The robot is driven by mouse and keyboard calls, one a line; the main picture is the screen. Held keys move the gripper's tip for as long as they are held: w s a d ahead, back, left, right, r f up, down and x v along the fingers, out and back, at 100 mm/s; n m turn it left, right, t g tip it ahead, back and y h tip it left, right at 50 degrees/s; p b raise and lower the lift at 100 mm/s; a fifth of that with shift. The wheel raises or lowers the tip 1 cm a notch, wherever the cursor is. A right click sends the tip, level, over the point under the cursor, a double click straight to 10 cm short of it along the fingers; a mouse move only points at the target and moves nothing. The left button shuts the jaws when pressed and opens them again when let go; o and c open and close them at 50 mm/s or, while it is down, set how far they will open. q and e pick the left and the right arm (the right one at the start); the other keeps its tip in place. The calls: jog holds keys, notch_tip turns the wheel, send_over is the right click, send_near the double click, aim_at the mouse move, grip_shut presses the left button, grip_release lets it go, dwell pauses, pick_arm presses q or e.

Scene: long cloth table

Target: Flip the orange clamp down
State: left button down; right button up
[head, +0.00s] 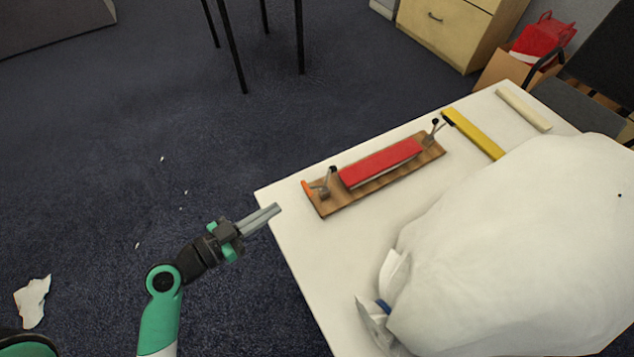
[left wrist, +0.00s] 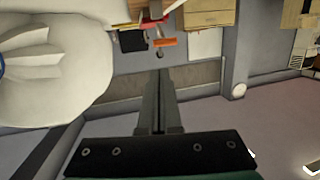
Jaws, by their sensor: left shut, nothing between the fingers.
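The orange clamp (head: 307,187) sits at the left end of a wooden board (head: 331,207), beside a red block (head: 380,163). Grey metal parts and a dark-tipped lever stand up at that end. A second dark-tipped clamp (head: 437,130) stands at the board's right end. My left gripper (head: 277,209) is shut and empty, left of the board and apart from the clamp, its tips near the table's left edge. In the left wrist view, an orange part (left wrist: 165,42) shows just beyond the fingertips (left wrist: 160,74). My right gripper is not in view.
A large white bag (head: 510,245) covers much of the white table (head: 300,255). A yellow bar (head: 473,133) and a cream bar (head: 523,109) lie right of the board. The table between my left gripper and the board is clear.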

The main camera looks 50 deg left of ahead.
aim_at(327, 176)
pick_arm(q)
jog(key=w, duration=0.4)
jog(key=w+f, duration=0.1)
jog(key=w, duration=0.4)
jog(key=w+f, duration=0.1)
jog(key=w, duration=0.3)
jog(key=shift+w+d+b, duration=0.3)
jog(key=shift+w+d, duration=0.05)
jog(key=shift+w, duration=0.05)
